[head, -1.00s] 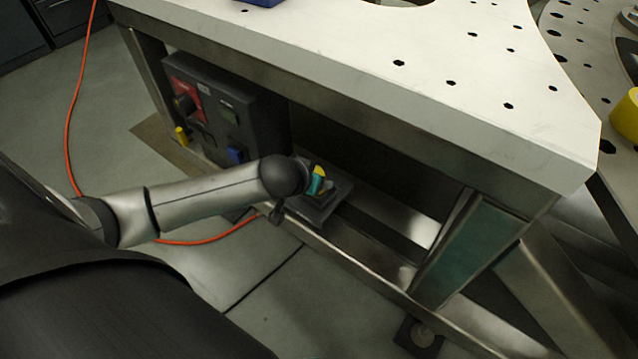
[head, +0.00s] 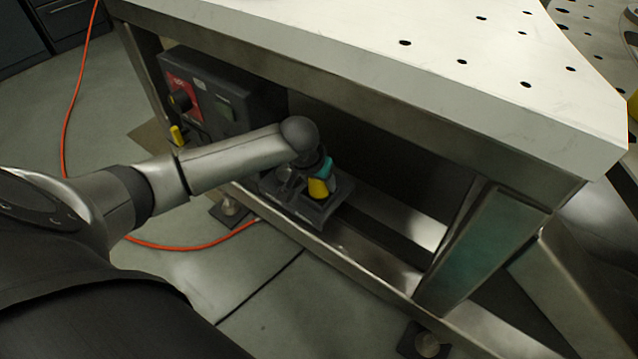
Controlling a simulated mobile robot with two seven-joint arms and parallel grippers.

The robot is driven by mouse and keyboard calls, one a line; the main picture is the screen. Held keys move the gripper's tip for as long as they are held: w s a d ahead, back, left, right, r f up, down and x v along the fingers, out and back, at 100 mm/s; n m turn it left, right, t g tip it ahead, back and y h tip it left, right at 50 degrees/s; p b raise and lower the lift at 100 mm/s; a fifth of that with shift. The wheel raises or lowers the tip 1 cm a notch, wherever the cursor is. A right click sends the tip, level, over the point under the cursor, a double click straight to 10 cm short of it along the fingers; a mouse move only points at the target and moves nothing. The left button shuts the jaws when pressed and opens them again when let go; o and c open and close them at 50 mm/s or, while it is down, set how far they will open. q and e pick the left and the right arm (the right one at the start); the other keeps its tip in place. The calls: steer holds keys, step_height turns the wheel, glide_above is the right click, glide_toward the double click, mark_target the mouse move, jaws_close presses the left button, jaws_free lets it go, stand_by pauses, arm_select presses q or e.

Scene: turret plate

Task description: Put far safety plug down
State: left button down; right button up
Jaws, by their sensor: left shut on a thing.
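My left gripper (head: 323,172) reaches in under the table edge and its teal fingertips are shut on a yellow safety plug (head: 319,188). The plug is at a dark tray (head: 312,212) on the table's lower rail; I cannot tell whether it touches the tray floor. My gripper's dark wrist hides part of the tray. Another yellow plug (head: 176,135) sits at the left side of the dark control box (head: 235,88). My right gripper is not in view.
The white table top (head: 440,50) with holes overhangs the tray. A steel leg (head: 480,245) stands to the right of it. The control box has a red panel (head: 183,97). An orange cable (head: 70,110) runs over the floor.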

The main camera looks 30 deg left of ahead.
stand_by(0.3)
arm_select(q)
steer(key=shift+c, duration=0.8)
jaws_free()
steer(key=shift+f, duration=0.1)
